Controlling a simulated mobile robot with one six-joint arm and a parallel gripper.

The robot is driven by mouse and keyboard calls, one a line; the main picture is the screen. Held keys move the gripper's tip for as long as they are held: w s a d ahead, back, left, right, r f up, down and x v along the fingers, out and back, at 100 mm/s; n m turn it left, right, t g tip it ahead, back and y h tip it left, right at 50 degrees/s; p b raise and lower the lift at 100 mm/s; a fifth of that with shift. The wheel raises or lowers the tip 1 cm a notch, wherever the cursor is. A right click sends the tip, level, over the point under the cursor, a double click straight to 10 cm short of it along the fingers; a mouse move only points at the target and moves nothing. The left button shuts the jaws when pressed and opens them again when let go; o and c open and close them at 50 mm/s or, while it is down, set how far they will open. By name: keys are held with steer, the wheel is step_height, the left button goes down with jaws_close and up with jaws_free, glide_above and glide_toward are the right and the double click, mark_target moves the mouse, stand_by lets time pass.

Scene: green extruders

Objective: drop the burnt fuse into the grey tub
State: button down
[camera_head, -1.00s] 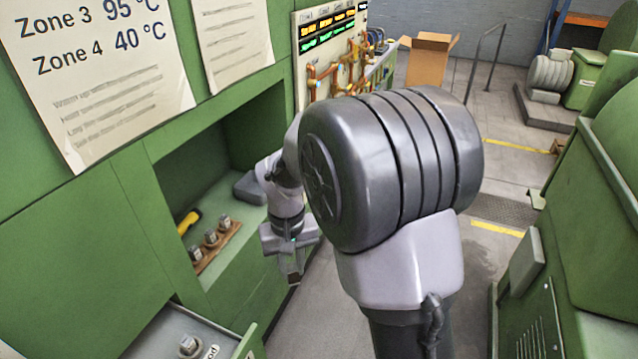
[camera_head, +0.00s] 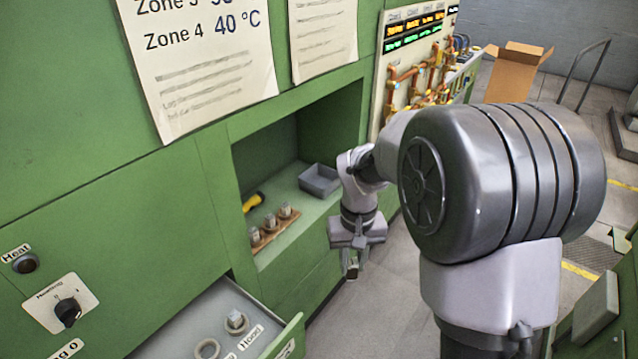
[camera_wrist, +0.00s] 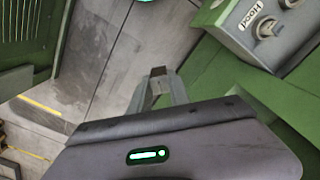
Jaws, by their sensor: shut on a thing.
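The grey tub (camera_head: 320,180) stands in the recess of the green cabinet, at its right end, open side up. My gripper (camera_head: 352,262) hangs outside the recess, in front of the cabinet and lower than the tub, pointing down. In the wrist view my gripper (camera_wrist: 160,92) is shut on a small dark, brownish piece (camera_wrist: 158,71) at its fingertips. It appears to be the burnt fuse, though it is too small to make out its marks. My forearm hides part of the area right of the tub.
A wooden block (camera_head: 268,240) with several fuses and a yellow-handled tool (camera_head: 254,201) lie in the recess, left of the tub. Floor beside my gripper is clear.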

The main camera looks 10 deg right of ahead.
steer(key=s+f+b, duration=0.2)
steer(key=s+f, duration=0.2)
steer(key=f, duration=0.3)
steer(key=shift+f, duration=0.2)
